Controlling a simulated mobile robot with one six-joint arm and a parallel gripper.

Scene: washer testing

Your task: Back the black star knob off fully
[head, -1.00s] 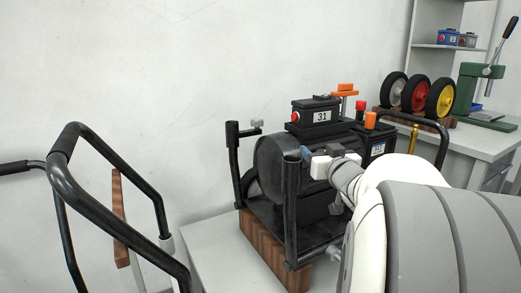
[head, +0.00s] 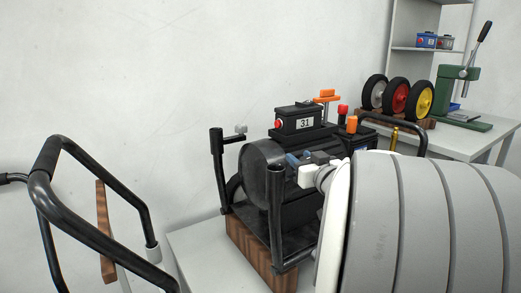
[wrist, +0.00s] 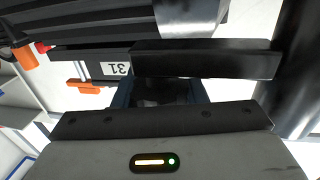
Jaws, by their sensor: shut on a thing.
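My gripper (head: 295,160) is at the near upper side of the black machine (head: 262,165) with the label 31. In the wrist view, my gripper (wrist: 160,98) has blue-edged jaws shut on a dark thing, taken to be the black star knob (wrist: 160,92). Its lobes cannot be made out in the shade. In the head view the knob is hidden behind my gripper and wrist. A black box labelled 31 (head: 299,122) with a red button sits on top of the machine.
The machine's black tube frame (head: 277,215) rises close to my gripper. It stands on wood blocks (head: 262,262) on a pale table (head: 195,255). A black handle frame (head: 90,232) is at left. Three wheels (head: 399,97) and a green press (head: 460,95) stand behind at right.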

